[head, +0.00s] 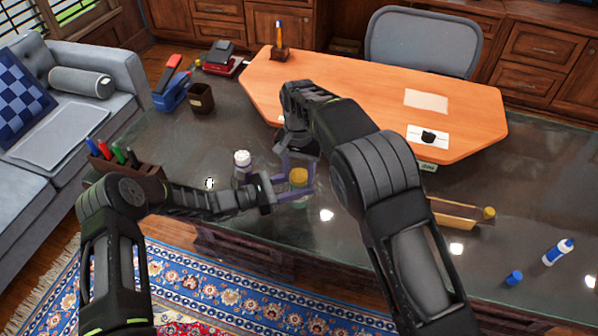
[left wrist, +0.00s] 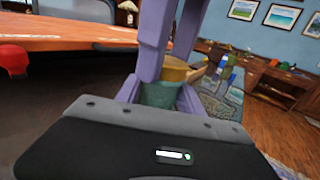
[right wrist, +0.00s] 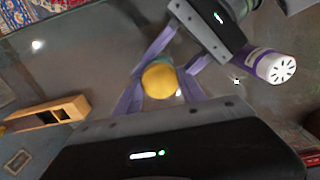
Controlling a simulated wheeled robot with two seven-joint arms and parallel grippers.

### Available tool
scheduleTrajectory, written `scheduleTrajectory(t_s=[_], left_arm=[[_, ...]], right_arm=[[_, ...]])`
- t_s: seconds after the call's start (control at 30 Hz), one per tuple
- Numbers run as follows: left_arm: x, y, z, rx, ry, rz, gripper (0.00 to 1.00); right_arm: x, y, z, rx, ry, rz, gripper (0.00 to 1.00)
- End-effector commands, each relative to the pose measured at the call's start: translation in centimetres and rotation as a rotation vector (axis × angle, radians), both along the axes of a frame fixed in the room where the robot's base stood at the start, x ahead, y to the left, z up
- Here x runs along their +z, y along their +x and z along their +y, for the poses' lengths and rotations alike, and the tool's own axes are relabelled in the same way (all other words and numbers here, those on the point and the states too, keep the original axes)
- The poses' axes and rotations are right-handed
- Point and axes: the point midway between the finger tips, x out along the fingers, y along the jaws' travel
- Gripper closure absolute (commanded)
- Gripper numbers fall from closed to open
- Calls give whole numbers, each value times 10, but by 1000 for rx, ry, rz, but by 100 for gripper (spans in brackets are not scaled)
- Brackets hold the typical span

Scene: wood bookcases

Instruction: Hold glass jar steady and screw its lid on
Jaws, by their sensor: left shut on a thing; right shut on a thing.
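The glass jar (left wrist: 160,95), greenish and see-through, stands upright between the purple fingers of my left gripper (left wrist: 160,105), which is shut on its side. The yellow lid (head: 299,175) is at the jar's top; it also shows round and flat in the right wrist view (right wrist: 159,81). My right gripper (right wrist: 160,88) reaches down from above with its fingers on either side of the lid, shut on it. The lid looks level and in line with the jar. Whether its thread is engaged cannot be told. The fingers hide parts of the jar and lid.
A white-capped bottle (head: 242,160) stands close to the left gripper. A pen holder (head: 125,165) is at the left, and a wooden tray (head: 455,213) to the right. A glue bottle (head: 557,252) and blue cap (head: 514,278) lie far right. The glass desktop (head: 400,300) has free room.

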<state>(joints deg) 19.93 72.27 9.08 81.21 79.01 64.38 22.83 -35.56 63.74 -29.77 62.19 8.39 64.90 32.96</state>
Motion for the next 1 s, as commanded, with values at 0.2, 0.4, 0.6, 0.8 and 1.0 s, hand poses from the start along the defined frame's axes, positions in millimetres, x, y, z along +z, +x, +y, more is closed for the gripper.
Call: scheduleTrajectory(t_s=[0.2,0.4,0.6,0.8,1.0], left_arm=[[0,-1,0,-1,0,0,100],[0,0,0,-1,0,0,100],[0,0,0,-1,0,0,100],[0,0,0,-1,0,0,100],[0,0,0,-1,0,0,100]], right_arm=[[0,1,0,12,0,-2,46],[0,0,0,14,1,-1,31],[0,0,0,15,0,0,31],[12,1,1,15,1,-3,31],[37,0,0,15,1,-1,31]])
